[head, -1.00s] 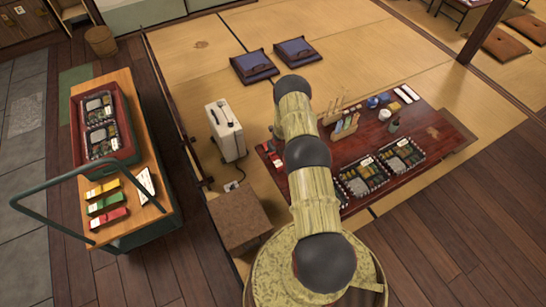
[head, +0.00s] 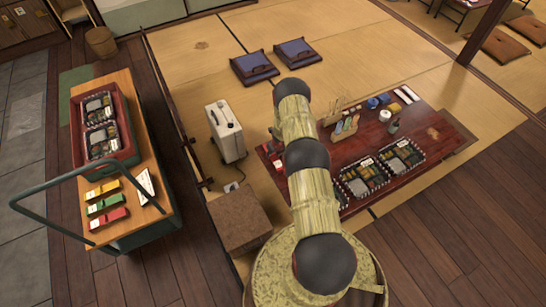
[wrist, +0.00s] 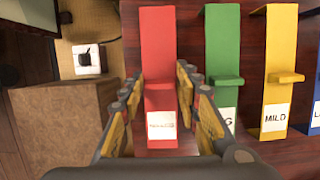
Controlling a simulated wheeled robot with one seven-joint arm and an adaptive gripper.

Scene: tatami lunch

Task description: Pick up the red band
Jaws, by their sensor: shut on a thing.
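The red band (wrist: 158,40) is an upright-running strip in the wrist view, with a raised cross tab in its middle and a white label near its lower end. My gripper (wrist: 160,77) has one finger on each side of it and is shut on it. The band appears to be still at the dark red tabletop (wrist: 195,25); any gap beneath it cannot be told. In the head view my arm hides the gripper and most of the table's left end.
A green band (wrist: 222,40) and a yellow band (wrist: 280,45) lie close to the right, with a blue one (wrist: 316,88) beyond. A brown box (head: 238,222) stands left of the low table (head: 440,130). The cart (head: 150,225) stands farther left.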

